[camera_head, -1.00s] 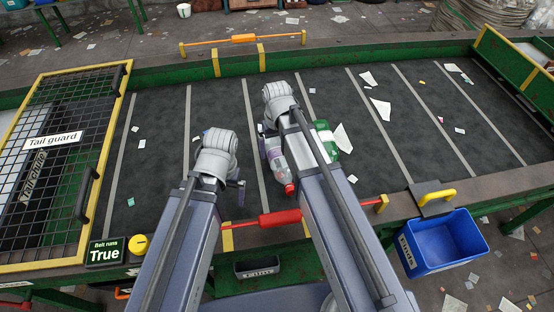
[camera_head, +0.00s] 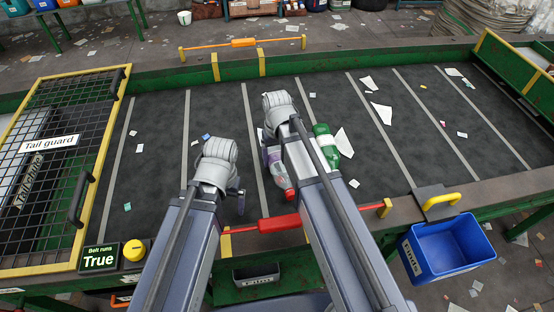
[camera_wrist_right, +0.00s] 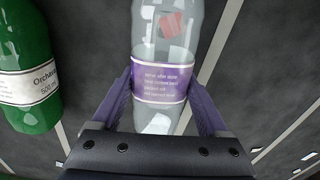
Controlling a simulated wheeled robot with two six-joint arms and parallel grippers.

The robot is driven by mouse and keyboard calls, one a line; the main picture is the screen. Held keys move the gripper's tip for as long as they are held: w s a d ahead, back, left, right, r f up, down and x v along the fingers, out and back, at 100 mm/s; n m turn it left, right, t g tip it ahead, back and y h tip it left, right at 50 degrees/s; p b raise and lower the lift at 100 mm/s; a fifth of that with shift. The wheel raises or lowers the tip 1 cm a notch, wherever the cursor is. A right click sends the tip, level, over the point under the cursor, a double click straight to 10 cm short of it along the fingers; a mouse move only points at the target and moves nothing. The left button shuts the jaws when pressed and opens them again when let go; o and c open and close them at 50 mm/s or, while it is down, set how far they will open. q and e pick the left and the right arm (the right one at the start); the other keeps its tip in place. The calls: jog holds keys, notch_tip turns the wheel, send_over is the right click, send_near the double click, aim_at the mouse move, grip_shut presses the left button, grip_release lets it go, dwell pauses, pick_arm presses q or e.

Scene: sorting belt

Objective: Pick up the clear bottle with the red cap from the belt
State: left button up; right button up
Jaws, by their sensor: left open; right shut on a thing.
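The clear bottle (camera_head: 277,168) with a purple label lies under my right arm in the head view, its red cap (camera_head: 289,195) toward the near edge. My right gripper (camera_wrist_right: 160,103) is shut on this clear bottle (camera_wrist_right: 167,50), with one finger on each side of its purple label. The cap is out of the right wrist view. I cannot tell whether the bottle touches the belt (camera_head: 400,160). My left gripper (camera_head: 237,194) is open and empty over the belt, left of the bottle; its arm partly hides it.
A green bottle (camera_head: 326,143) lies close right of the clear one; it also shows in the right wrist view (camera_wrist_right: 28,75). Paper scraps dot the belt. A red bar (camera_head: 279,223) stands at the near edge. A blue bin (camera_head: 450,245) hangs at right. The tail guard (camera_head: 60,150) covers the left end.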

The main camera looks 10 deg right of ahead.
jog(key=shift+c, duration=1)
pick_arm(q)
jog(key=shift+r, duration=0.1)
pick_arm(e)
jog(key=shift+r, duration=0.1)
notch_tip(320, 180, up, 10)
jog(key=p, duration=1)
pick_arm(q)
notch_tip(320, 180, up, 10)
